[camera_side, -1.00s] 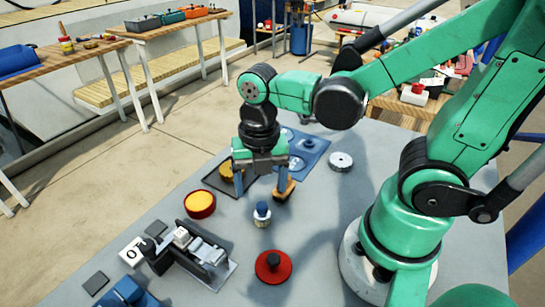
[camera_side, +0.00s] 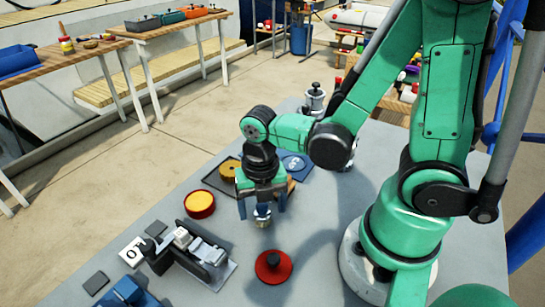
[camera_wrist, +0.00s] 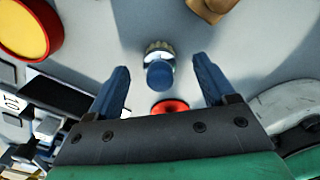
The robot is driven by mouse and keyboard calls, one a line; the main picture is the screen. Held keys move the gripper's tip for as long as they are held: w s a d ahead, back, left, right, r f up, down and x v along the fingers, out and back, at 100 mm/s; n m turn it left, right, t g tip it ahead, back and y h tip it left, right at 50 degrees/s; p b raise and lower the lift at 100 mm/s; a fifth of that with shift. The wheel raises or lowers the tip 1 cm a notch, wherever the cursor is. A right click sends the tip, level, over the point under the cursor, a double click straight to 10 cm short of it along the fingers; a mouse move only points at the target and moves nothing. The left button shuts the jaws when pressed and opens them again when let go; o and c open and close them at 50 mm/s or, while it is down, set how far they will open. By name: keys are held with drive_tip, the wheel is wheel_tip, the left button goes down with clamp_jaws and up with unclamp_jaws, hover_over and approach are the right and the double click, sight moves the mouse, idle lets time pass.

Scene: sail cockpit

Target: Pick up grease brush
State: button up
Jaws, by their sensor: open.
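The grease brush (camera_side: 263,222), short and upright with a blue top and pale bristle-like lower part, stands on the grey table. In the wrist view the brush (camera_wrist: 159,74) appears between and slightly beyond the fingertips. My gripper (camera_side: 262,207) points down over it, open, with one blue finger on each side of the brush's top in the side view. In the wrist view my gripper (camera_wrist: 160,70) shows a gap between each finger and the brush. The exact height of the fingertips against the brush cannot be told.
A red disc with a dark knob (camera_side: 273,266) lies in front of the brush. A red tin with yellow inside (camera_side: 200,204) is to the left, a grey vice-like device (camera_side: 200,252) at front left. A wooden block (camera_wrist: 210,8) is close behind.

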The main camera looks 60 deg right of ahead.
clamp_jaws()
drive_tip(key=shift+r, duration=0.15)
wheel_tip(320, 180, up, 20)
idle(0.9)
drive_tip(key=c, duration=0.7)
unclamp_jaws()
clamp_jaws()
